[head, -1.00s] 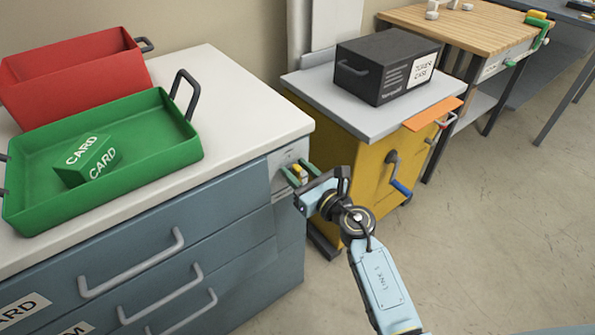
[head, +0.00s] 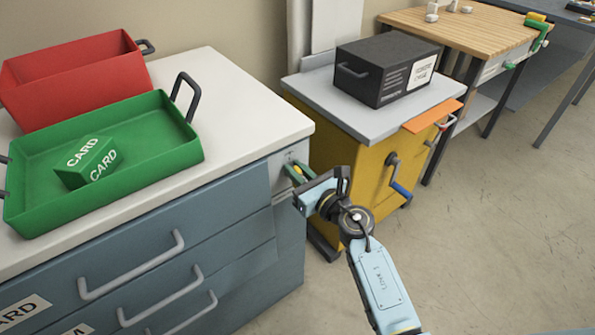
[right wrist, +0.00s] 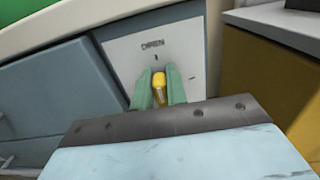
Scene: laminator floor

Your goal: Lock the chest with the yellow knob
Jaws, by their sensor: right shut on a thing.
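The blue-grey chest of drawers (head: 235,232) stands at the left, its drawers shut. On its right end is a pale plate (right wrist: 122,58) with the word OPEN, a mark below it and another mark to the right. The yellow knob (right wrist: 159,88) sits on this plate, between the green fingers of my right gripper (right wrist: 160,88), which is shut on it. In the right wrist view the knob looks roughly upright, toward the mark under OPEN. In the head view the right gripper (head: 296,173) mostly hides the knob. My left gripper is not in view.
A green tray (head: 176,140) with a green CARD box (head: 88,163) and a red bin (head: 75,90) stand on the chest. A yellow cabinet (head: 350,170) with a blue-handled crank (head: 400,187) stands close right of my gripper. The floor at right is clear.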

